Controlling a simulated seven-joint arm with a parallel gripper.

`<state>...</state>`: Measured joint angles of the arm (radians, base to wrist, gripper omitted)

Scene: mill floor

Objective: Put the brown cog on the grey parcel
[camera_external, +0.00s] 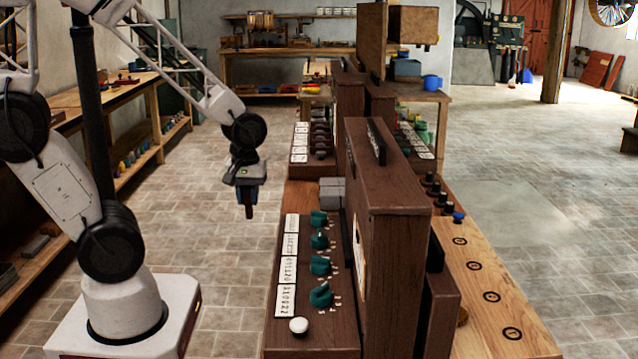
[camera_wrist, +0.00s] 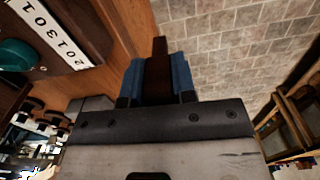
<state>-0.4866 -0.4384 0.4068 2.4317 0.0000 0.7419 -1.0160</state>
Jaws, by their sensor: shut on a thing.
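My gripper (camera_external: 248,193) hangs in the air left of the dark wooden bench, with its fingers pointing down. In the wrist view its blue fingers (camera_wrist: 159,80) are shut on a brown thing (camera_wrist: 158,52), seen edge-on, which looks like the brown cog. Its lower end (camera_external: 249,212) shows dark below the fingers in the external view. The grey parcel (camera_external: 331,192) appears as a grey block on the bench, right of my gripper and apart from it. A grey surface (camera_wrist: 92,103) at the left of the wrist view may be the same parcel.
A panel with teal knobs (camera_external: 320,267), number plates (camera_external: 287,258) and a white button (camera_external: 298,325) lies in front of the parcel. A tall brown cabinet (camera_external: 400,180) stands right of it. The tiled floor (camera_external: 225,260) below my gripper is clear.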

